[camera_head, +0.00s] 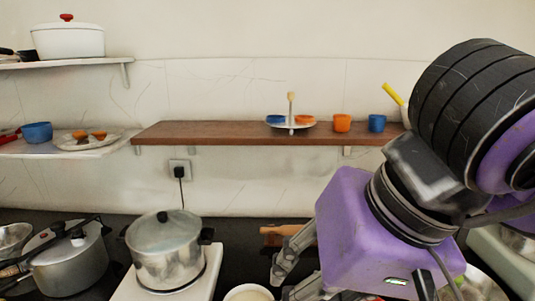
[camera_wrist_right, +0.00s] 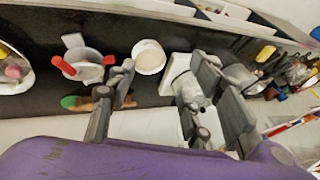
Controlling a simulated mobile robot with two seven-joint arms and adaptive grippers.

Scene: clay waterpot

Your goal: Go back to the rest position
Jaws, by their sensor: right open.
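My right gripper (camera_head: 285,272) is in the lower right of the head view, at the end of my purple wrist, over the dark counter. It also shows in the right wrist view (camera_wrist_right: 163,78), where its two fingers stand well apart with nothing between them. A white bowl (camera_head: 248,293) is at the bottom of the head view, to the left of the gripper, and appears beyond the fingers in the wrist view (camera_wrist_right: 148,57). A wooden piece (camera_head: 272,232) lies on the counter, partly hidden by the gripper. My left gripper is not in view.
A steel pot (camera_head: 165,251) stands on a white hotplate (camera_head: 203,289), left of the gripper. A pressure cooker (camera_head: 70,265) is at far left. A brown wall shelf (camera_head: 220,131) holds cups and a small stand. A pan with a red item (camera_wrist_right: 85,65) shows in the wrist view.

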